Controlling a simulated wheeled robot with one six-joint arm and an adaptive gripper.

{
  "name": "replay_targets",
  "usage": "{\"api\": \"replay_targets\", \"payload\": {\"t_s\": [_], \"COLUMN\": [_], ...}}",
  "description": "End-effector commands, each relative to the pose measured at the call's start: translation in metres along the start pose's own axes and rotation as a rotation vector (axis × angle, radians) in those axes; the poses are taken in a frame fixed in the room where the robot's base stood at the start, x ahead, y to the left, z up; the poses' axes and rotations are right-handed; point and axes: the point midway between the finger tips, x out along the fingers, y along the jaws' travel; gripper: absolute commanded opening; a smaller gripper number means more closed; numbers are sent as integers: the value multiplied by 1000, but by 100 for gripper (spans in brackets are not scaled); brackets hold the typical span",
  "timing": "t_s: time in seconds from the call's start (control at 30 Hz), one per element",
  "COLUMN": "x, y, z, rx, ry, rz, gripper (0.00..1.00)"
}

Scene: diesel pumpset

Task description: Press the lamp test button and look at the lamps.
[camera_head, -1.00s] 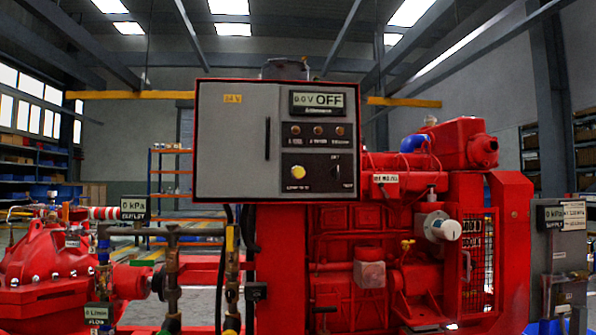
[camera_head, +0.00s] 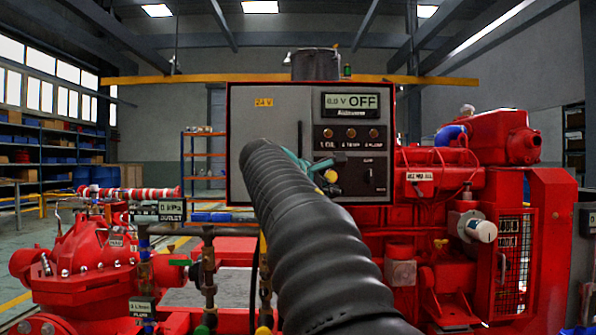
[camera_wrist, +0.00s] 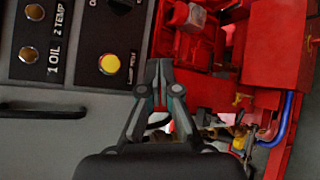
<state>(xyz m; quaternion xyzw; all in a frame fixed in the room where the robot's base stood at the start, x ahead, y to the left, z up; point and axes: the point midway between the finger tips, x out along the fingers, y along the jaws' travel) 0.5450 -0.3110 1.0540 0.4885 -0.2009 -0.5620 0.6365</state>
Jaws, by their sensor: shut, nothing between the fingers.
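The yellow lamp test button (camera_head: 330,176) is on the lower black panel of the grey control box. It also shows in the wrist view (camera_wrist: 111,64), left of the fingertips. My gripper (camera_head: 318,166) is shut and empty, its tips overlapping the panel beside the button in the head view. In the wrist view my gripper (camera_wrist: 160,72) appears apart from the button; its distance from the panel is unclear. The oil lamp (camera_head: 327,133), temp lamp (camera_head: 350,133) and pump lamp (camera_head: 373,133) look dull amber-brown. The display (camera_head: 350,103) reads 0.0 V OFF.
A black knob (camera_head: 369,176) is right of the button. The box door has a black handle (camera_wrist: 42,111). The red engine (camera_head: 440,250) stands below and right of the box. Pipes and a red pump (camera_head: 90,265) are at left.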

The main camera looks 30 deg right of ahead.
Motion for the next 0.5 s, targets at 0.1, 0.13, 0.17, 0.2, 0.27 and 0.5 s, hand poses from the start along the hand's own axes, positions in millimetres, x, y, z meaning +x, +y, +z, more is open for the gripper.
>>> {"api": "replay_targets", "payload": {"t_s": [0.1,0.13,0.17,0.2,0.27,0.5], "x": [8,9,10,11,11,11], "y": [22,24,26,28,28,28], "z": [12,14,15,16,16,16], "rx": [-46,-51,-56,-62,-65,-63], "ry": [-62,-70,-76,-82,-86,-85], "rz": [23,26,29,31,33,32], "gripper": [0,0,0,0,0,0]}}
